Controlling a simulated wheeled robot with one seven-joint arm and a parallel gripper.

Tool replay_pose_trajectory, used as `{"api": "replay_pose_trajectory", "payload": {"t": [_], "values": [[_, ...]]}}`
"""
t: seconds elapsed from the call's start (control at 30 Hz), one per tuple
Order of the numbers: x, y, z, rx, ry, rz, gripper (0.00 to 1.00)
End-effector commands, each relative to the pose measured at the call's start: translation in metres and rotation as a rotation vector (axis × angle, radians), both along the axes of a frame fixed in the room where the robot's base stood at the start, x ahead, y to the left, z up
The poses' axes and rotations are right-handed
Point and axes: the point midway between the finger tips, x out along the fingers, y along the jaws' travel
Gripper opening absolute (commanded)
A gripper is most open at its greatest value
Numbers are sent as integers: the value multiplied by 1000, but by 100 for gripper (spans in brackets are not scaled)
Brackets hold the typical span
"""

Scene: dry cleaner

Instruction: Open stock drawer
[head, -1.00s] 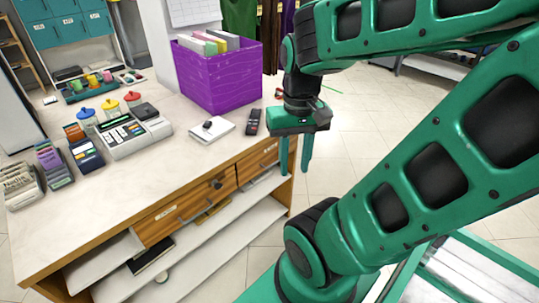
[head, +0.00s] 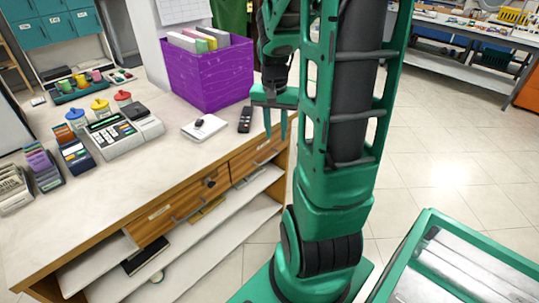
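The counter (head: 110,205) has two wooden drawers side by side under its top. The left drawer (head: 165,215) has a small label, a bar handle and a dark round knob or lock near its right end. The right drawer (head: 258,157) also has a handle and looks shut. The labels are too small to read, so I cannot tell which is the stock drawer. My gripper (head: 276,127) points down near the counter's right end, beside the right drawer. Its two fingers are apart with nothing between them. I cannot tell how far it is from the drawer front.
Open white shelves (head: 225,235) lie below the drawers. On the counter stand a purple bin (head: 208,75) of folders, a cash register (head: 122,133), a white pad (head: 204,128) and a dark remote (head: 245,119). Tiled floor (head: 450,170) is free to the right.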

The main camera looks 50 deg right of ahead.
Motion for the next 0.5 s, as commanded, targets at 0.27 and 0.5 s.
{"api": "replay_pose_trajectory", "payload": {"t": [0.27,0.5], "values": [[58,-63,-67,55,-79,-256,27],[91,-101,-115,119,-157,-442,27]]}}
